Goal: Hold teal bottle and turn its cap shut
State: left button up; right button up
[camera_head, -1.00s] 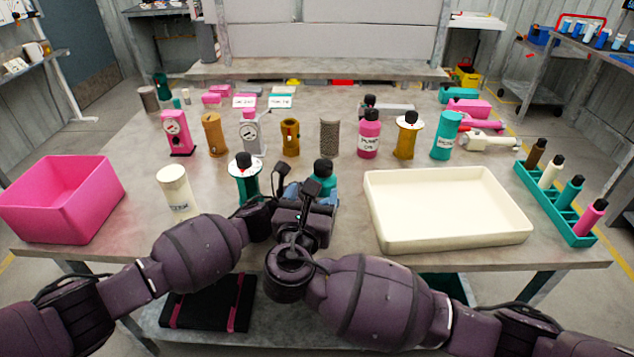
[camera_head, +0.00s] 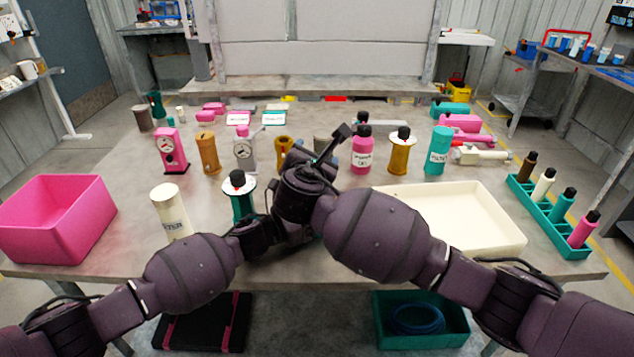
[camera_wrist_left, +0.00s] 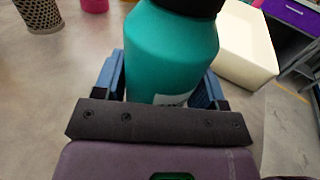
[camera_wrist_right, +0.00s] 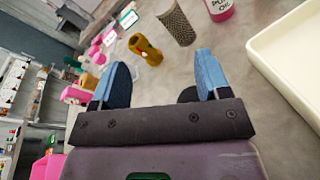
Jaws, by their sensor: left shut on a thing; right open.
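The teal bottle (camera_wrist_left: 172,50) stands between the blue fingers of my left gripper (camera_wrist_left: 160,84), which is shut on it. Its black cap (camera_wrist_left: 192,5) is on top, cut off by the upper edge of the left wrist view, so I cannot tell how tightly it sits. In the head view, my right arm hides the bottle and most of the left gripper. My right gripper (camera_wrist_right: 163,80) is open, its blue fingers wide apart. A small dark shape (camera_wrist_right: 188,94) shows by its right finger; I cannot tell whether it is the cap.
A cream tray (camera_head: 508,244) lies to the right, and a teal rack (camera_head: 560,238) of bottles beyond it. A white canister (camera_head: 169,212) and a teal pump (camera_head: 241,196) stand left of my grippers. A pink bin (camera_head: 58,228) is far left.

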jog(key=w+d+r+m+g+y, duration=0.1)
jog(key=w+r+m+g, duration=0.1)
jog(key=w+m+g, duration=0.55)
jog(key=s+a+r+m+g+y, duration=0.25)
jog(key=r+m+g, duration=0.25)
jog(key=r+m, duration=0.4)
jog(key=s+f+g, duration=0.1)
jog(key=s+f, duration=0.1)
jog(key=f, duration=0.3)
jog(key=s+d+f+g+h, duration=0.1)
jog(key=s+f, duration=0.1)
jog(key=f, duration=0.3)
jog(key=s+d+f+g, duration=0.1)
jog(key=s+f, duration=0.1)
jog(key=f, duration=0.4)
jog(key=shift+d+m, duration=0.2)
jog(key=shift+m, duration=0.05)
jog(key=c, duration=0.9)
